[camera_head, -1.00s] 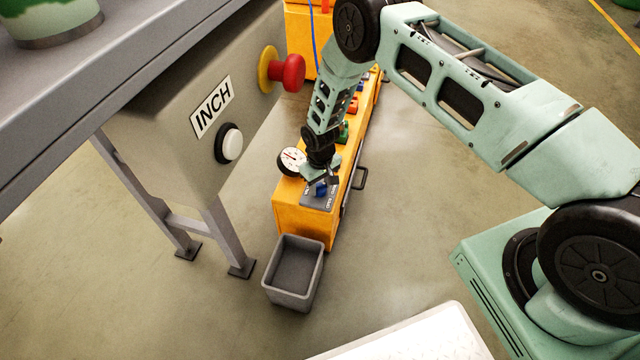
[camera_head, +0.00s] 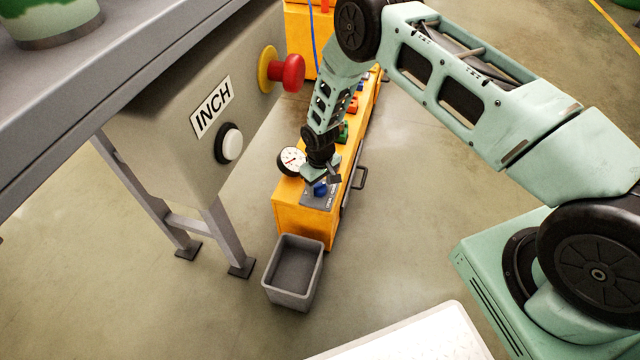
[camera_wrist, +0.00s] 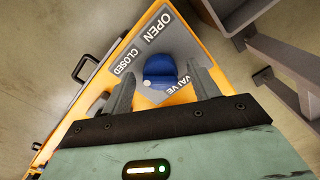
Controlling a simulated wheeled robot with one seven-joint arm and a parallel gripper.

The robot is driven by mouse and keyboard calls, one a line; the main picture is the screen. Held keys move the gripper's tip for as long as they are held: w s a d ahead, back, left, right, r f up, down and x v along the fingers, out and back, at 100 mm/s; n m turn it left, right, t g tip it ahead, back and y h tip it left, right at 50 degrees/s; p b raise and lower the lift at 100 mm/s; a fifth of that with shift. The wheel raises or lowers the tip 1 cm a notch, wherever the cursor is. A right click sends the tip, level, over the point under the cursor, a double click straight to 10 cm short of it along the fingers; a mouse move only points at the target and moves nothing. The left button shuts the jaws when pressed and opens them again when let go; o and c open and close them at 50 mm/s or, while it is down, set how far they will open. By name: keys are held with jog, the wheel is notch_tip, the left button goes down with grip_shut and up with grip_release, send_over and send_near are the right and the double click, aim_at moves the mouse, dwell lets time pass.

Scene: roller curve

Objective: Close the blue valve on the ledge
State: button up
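The blue valve (camera_wrist: 160,70) sits on a grey plate (camera_wrist: 190,45) on the orange ledge (camera_head: 305,222). In the wrist view the plate carries the words OPEN, CLOSED and VALVE. The valve's blue knob also shows in the head view (camera_head: 320,188), just below my gripper (camera_head: 322,176). In the wrist view my gripper (camera_wrist: 163,88) has its two fingers apart, one on each side of the lower part of the knob. Nothing is held between them. I cannot tell whether a finger touches the knob.
A white-faced gauge (camera_head: 291,161) stands beside my gripper on the ledge. Green (camera_head: 343,132) and red knobs sit farther back. A grey bin (camera_head: 293,272) stands on the floor before the ledge.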

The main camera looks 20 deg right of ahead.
aim_at(320, 185)
notch_tip(320, 185, up, 17)
jog(key=p, duration=0.4)
jog(key=shift+r, duration=0.2)
dwell(0.3)
